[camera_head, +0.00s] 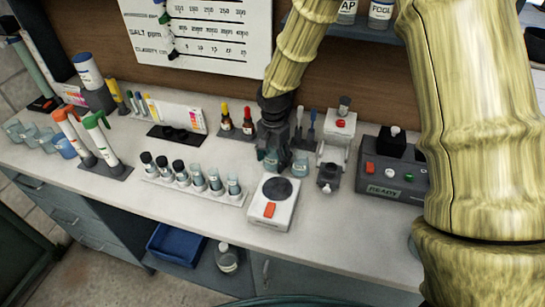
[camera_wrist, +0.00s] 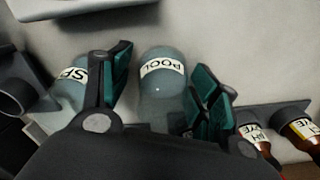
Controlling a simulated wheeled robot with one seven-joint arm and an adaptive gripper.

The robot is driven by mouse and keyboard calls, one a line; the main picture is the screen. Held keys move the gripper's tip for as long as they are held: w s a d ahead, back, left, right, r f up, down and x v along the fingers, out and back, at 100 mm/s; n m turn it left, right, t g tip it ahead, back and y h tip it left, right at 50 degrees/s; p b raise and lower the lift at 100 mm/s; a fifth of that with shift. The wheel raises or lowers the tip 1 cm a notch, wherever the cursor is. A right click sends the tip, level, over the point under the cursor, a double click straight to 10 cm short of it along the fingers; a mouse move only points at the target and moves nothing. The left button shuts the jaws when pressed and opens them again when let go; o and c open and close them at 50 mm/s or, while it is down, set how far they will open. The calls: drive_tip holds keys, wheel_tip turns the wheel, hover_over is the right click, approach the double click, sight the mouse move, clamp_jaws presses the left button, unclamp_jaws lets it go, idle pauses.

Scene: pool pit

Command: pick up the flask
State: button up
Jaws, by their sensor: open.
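Two clear glass flasks stand on the white counter under my gripper. In the wrist view, one flask labelled POOL (camera_wrist: 162,82) lies between my gripper's two green-padded fingers (camera_wrist: 166,90), which are apart with a visible gap on the right side. The other flask, its label partly hidden and reading SP (camera_wrist: 72,80), is outside the left finger. In the head view, my gripper (camera_head: 272,155) points down at the counter. The POOL flask is mostly hidden behind it there, and the other flask (camera_head: 300,166) shows just to its right.
Dropper bottles (camera_head: 236,124) stand left of my gripper. A scale with a dark round plate (camera_head: 277,188) is in front. A rack of capped vials (camera_head: 190,180) is left of the scale. A white-and-grey device (camera_head: 337,140) and a READY box (camera_head: 385,178) stand to the right.

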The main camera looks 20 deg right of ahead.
drive_tip(key=shift+w+f, duration=0.4)
drive_tip(key=shift+f, duration=0.05)
drive_tip(key=shift+s+r, duration=0.3)
drive_tip(key=shift+c, duration=0.5)
drive_tip(key=shift+f, duration=0.1)
drive_tip(key=c, duration=0.7)
drive_tip(key=shift+w+r, duration=0.2)
drive_tip(key=shift+r, duration=0.35)
wheel_tip(320, 180, up, 9)
drive_tip(key=b, duration=0.2)
drive_tip(key=shift+a, duration=0.1)
